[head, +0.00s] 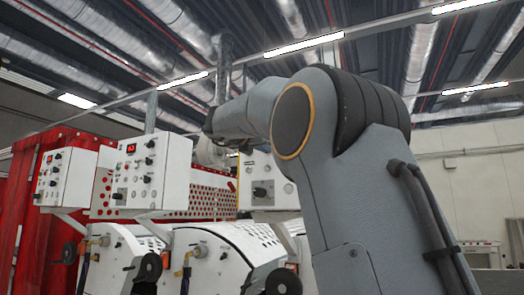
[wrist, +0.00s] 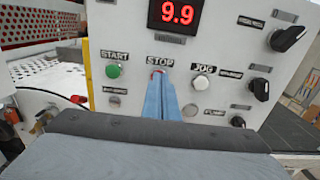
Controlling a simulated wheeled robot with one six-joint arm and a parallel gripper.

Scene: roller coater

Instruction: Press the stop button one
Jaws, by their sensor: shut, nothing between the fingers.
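A white control panel (wrist: 130,45) fills the upper part of the wrist view. Its stop button, a small red spot (wrist: 158,71), shows just under the STOP label (wrist: 160,63) and is mostly hidden by my fingers. My gripper (wrist: 160,78) has its blue fingers shut and empty, with the tips over the lower part of the button. I cannot tell whether they touch it or whether it is pushed in. In the head view, my gripper and this button are not clearly visible behind my arm.
A green START button (wrist: 113,71) is left of STOP, and a white JOG button (wrist: 201,82) is right. Black knobs (wrist: 287,38) stick out further right. In the head view, more control boxes (head: 152,172) stand above white machines, beside a red curtain (head: 40,200).

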